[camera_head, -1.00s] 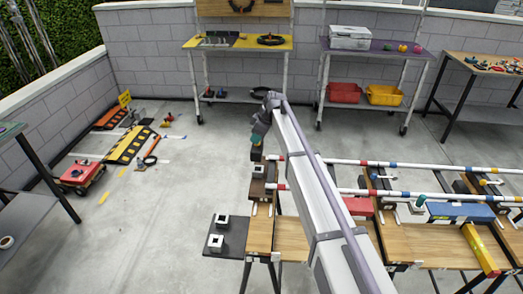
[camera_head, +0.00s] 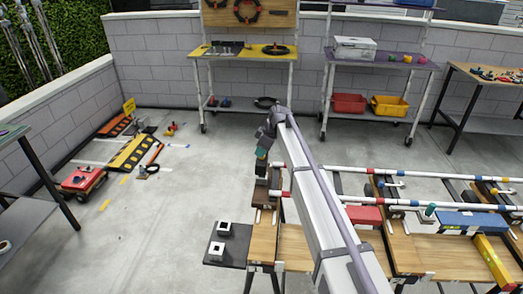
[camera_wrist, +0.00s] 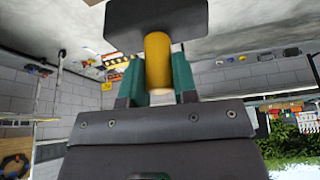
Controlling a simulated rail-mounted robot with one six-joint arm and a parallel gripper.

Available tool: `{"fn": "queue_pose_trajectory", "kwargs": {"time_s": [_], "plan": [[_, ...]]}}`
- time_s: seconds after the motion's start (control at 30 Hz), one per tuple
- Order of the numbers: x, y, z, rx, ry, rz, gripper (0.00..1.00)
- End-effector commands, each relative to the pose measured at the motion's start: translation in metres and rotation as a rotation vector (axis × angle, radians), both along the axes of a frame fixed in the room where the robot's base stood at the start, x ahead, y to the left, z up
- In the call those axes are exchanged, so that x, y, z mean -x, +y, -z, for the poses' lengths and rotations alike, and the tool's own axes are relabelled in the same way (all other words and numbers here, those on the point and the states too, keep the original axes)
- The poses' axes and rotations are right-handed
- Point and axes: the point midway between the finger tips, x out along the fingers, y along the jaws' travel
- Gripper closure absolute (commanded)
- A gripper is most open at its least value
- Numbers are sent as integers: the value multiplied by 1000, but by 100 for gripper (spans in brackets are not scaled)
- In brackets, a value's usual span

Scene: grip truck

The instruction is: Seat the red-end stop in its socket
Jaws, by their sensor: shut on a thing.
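My gripper (camera_wrist: 158,75) is shut on a yellow cylindrical grip with a wide dark block beyond it, apparently the stop (camera_wrist: 156,22); the teal fingers clasp the cylinder from both sides. In the head view my gripper (camera_head: 262,154) hangs above the left end of the rail bench, with the dark stop (camera_head: 261,168) below its fingers. A brown block (camera_head: 261,192) stands just under it at the end of the near rail. The socket is not clearly visible there, and I cannot tell whether the stop touches anything.
Two white square pieces with dark openings (camera_head: 224,228) sit on a dark plate (camera_head: 239,257) left of the bench. Red-and-white rails (camera_head: 390,204), a red block (camera_head: 363,215) and a blue block (camera_head: 468,220) lie to the right.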

Motion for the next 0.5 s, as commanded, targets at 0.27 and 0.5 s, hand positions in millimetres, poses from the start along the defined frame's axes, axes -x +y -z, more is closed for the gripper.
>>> {"fn": "queue_pose_trajectory", "kwargs": {"time_s": [0.27, 0.5], "plan": [[0, 0, 22, 0, 0, 0, 99], [0, 0, 34, 0, 0, 0, 99]]}}
